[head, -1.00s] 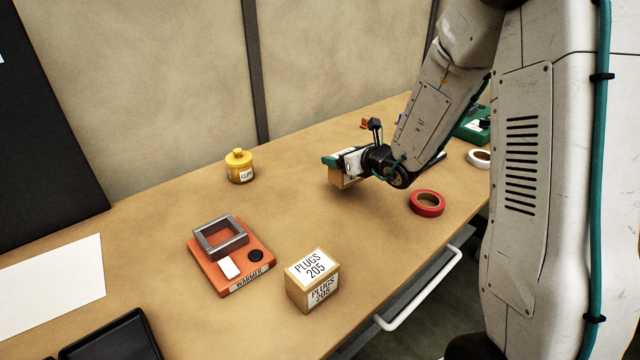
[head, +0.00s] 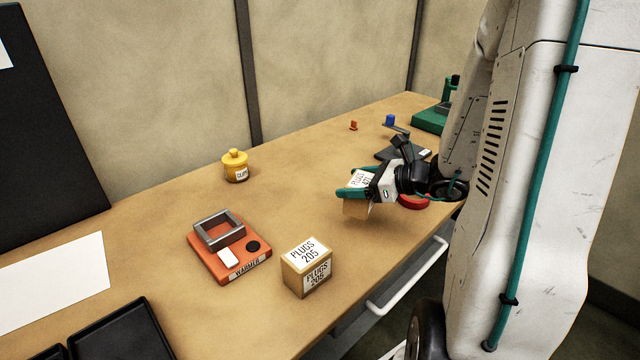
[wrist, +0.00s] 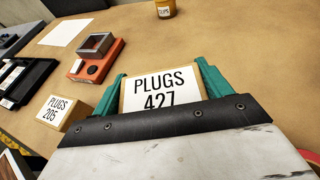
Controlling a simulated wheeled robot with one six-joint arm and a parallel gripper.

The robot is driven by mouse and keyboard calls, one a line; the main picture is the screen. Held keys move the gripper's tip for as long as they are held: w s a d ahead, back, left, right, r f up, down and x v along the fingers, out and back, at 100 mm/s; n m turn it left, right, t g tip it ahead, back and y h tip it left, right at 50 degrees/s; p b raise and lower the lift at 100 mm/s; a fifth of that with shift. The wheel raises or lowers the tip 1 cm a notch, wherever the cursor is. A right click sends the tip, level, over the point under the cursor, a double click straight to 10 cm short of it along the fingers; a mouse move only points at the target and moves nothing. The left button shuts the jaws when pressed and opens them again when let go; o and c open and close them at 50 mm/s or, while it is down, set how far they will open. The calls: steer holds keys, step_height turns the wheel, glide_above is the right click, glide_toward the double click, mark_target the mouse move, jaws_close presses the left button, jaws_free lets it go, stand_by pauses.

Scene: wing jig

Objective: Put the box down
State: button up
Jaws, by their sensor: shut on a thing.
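A cardboard box with a white label (head: 356,208) is between the teal fingers of my gripper (head: 354,192). In the wrist view the label on this box (wrist: 160,88) reads PLUGS 427. My gripper is shut on it, with one finger on each side. In the head view the box is over the right part of the wooden bench (head: 290,200); I cannot tell whether its underside touches the bench.
A second box marked PLUGS 205 (head: 306,268) stands near the front edge. Left of it is an orange warmer (head: 230,255) with a grey square frame. A yellow jar (head: 235,167) stands behind. Red tape (head: 414,203) is partly hidden by my gripper. Bench between jar and held box is clear.

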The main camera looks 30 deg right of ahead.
steer(key=shift+s+d, duration=0.1)
steer(key=shift+s, duration=0.8)
glide_above(314, 198)
steer(key=f, duration=0.2)
steer(key=shift+s+f, duration=0.1)
steer(key=shift+f, duration=1.4)
steer(key=shift+f, duration=0.1)
steer(key=o, duration=1.1)
